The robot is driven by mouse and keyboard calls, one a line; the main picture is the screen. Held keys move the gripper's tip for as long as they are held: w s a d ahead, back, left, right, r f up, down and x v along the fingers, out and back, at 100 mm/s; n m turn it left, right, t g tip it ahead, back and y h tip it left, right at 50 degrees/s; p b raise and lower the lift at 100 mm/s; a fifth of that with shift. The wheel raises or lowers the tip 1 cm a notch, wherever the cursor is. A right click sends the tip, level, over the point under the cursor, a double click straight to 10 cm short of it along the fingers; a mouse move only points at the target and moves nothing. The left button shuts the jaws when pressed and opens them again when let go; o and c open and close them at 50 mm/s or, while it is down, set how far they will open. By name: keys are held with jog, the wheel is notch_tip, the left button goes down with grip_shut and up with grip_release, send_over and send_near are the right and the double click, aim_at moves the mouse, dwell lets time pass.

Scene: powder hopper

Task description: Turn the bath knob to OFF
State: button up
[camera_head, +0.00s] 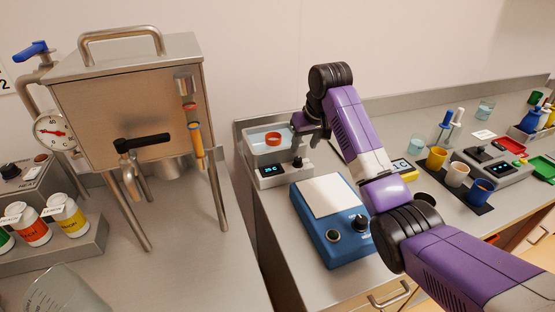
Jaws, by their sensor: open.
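The bath (271,178) is a small grey unit with clear water in its basin and an orange ring floating or resting in it. It stands at the back left of the right counter. Its front has a lit blue display. The bath knob (297,162) is a small dark knob at the right of that front panel. My gripper (300,146) is open, pointing down just above the knob. At this size I cannot tell whether the fingers touch it. The knob's pointer and markings are too small to read.
A steel hopper (130,105) on legs stands to the left. Several cups, including a yellow cup (437,158), and a grey instrument are on the right.

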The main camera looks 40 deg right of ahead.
aim_at(299, 159)
jog(key=x, duration=0.7)
jog(key=shift+a+f+p, duration=0.1)
jog(key=shift+f+p, duration=0.3)
grip_shut()
